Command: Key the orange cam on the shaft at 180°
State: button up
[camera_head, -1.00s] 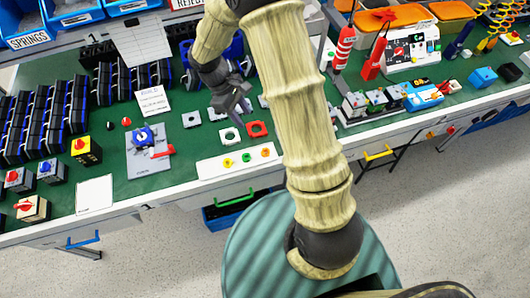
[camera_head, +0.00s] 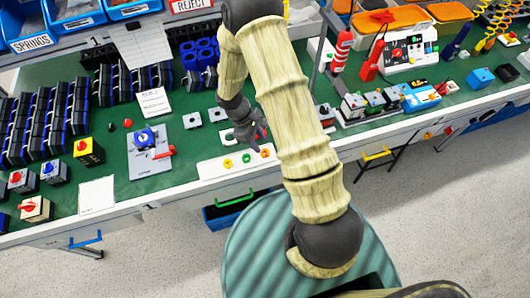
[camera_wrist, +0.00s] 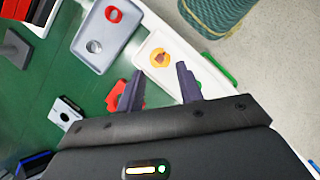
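The orange cam (camera_wrist: 160,58) lies flat on a white strip (camera_wrist: 142,85) and shows between my two fingers in the wrist view. My gripper (camera_wrist: 160,82) is open and empty, with its fingers pointing toward the strip. In the head view my gripper (camera_head: 262,136) is above the strip's right end, close to the orange cam (camera_head: 265,153). A yellow cam (camera_head: 246,158) and a green cam (camera_head: 228,163) lie to its left.
A red square plate (camera_wrist: 115,93) and a pale square plate (camera_wrist: 66,112) lie near my left finger. A grey tray (camera_wrist: 88,60) is beyond the strip. A black-and-yellow switch box (camera_head: 88,151) stands left. Black racks fill the far left.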

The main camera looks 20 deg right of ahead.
aim_at(263, 149)
jog(key=shift+s+d+f+p, duration=0.15)
jog(key=shift+f+p, duration=0.15)
jog(key=shift+f, duration=0.2)
jog(key=shift+w+p+x, duration=0.15)
jog(key=shift+p+x, duration=0.1)
jog(key=shift+x, duration=0.75)
jog(key=shift+w+p+x, duration=0.15)
jog(key=shift+p+x, duration=0.05)
jog(key=shift+x, duration=0.8)
jog(key=shift+f, duration=0.1)
jog(key=shift+s, duration=0.1)
jog(key=shift+c, duration=0.5)
jog(key=c, duration=0.5)
